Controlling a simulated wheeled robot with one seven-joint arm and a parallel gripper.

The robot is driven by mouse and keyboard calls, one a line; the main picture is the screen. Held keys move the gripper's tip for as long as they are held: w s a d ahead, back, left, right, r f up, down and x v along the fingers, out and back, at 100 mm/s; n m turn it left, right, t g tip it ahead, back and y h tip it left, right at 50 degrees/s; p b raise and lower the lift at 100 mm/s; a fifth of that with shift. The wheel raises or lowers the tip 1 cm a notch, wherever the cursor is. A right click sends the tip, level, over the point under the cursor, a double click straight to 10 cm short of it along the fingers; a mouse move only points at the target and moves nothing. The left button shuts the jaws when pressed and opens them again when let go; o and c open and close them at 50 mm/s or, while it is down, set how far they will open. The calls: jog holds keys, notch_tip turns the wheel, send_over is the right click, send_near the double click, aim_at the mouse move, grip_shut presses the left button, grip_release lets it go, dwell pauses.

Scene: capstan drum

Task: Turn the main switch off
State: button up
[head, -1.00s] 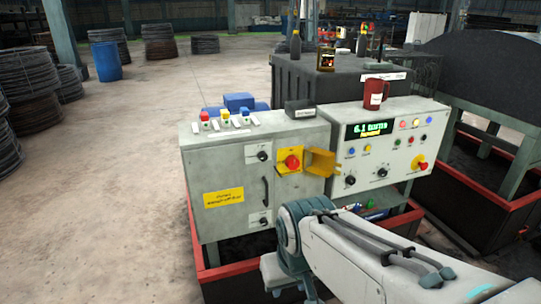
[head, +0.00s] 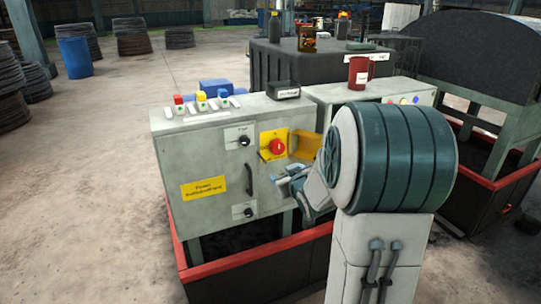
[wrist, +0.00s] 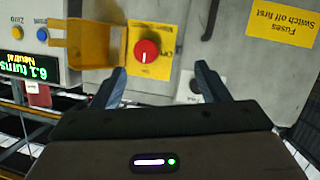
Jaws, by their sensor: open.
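The main switch is a red round knob (head: 278,146) on a yellow plate (head: 265,140) on the front of the grey cabinet (head: 210,160). In the wrist view the red knob (wrist: 147,51) shows a white mark, and small lettering is on the yellow plate. A yellow hinged cover (wrist: 88,42) stands swung aside beside the plate. My gripper (head: 282,184) is just below and in front of the knob, apart from it. In the wrist view my gripper (wrist: 160,75) has its two fingers spread and empty, with the knob beyond and between their tips.
A grey control box (head: 345,92) with a display, partly hidden by my arm, stands right of the cabinet, a red mug (head: 358,73) on top. Black knobs (head: 244,140) and a handle (head: 250,178) are left of the switch. A red-rimmed tray (head: 240,262) lies below.

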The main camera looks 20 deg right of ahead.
aim_at(279, 150)
jog(key=w+d+t, duration=0.1)
jog(key=w, duration=0.4)
jog(key=w+d+f+t, duration=0.1)
jog(key=w+d, duration=0.1)
jog(key=w, duration=0.3)
jog(key=w+d+t+y, duration=0.1)
jog(key=w, duration=0.4)
jog(key=shift+w+d+f+n+t, duration=0.2)
jog(key=shift+w+n+t, duration=0.1)
jog(key=shift+w+t, duration=0.1)
jog(key=c, duration=1)
